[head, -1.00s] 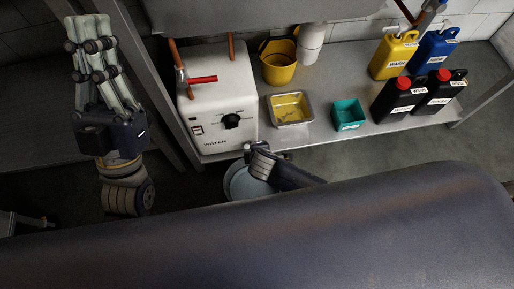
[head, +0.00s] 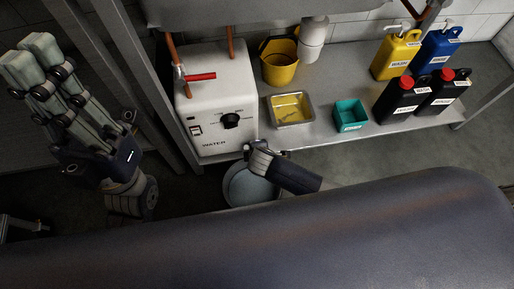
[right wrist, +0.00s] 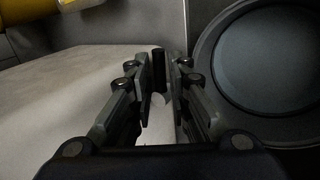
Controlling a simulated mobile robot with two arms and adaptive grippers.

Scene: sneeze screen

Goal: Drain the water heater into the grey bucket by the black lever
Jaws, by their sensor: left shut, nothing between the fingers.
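The white water heater (head: 215,85) stands on the metal shelf, with a dial and a switch on its front. The grey bucket (head: 236,188) is on the floor below the shelf edge; my right arm covers part of it. In the right wrist view the bucket (right wrist: 262,60) fills the right side. My right gripper (right wrist: 160,75) is partly open, its fingers on either side of the black lever (right wrist: 159,64); contact is not clear. In the head view its fingers are hidden near the heater's lower corner. My left gripper (head: 28,58) is shut and empty, raised at far left.
A red-handled valve (head: 200,77) sits on the heater's copper pipe. A yellow bucket (head: 279,66), metal pan (head: 291,122), teal bin (head: 350,116) and several wash jugs (head: 402,98) stand on the shelf. A shelf post (head: 150,90) separates my left gripper from the heater.

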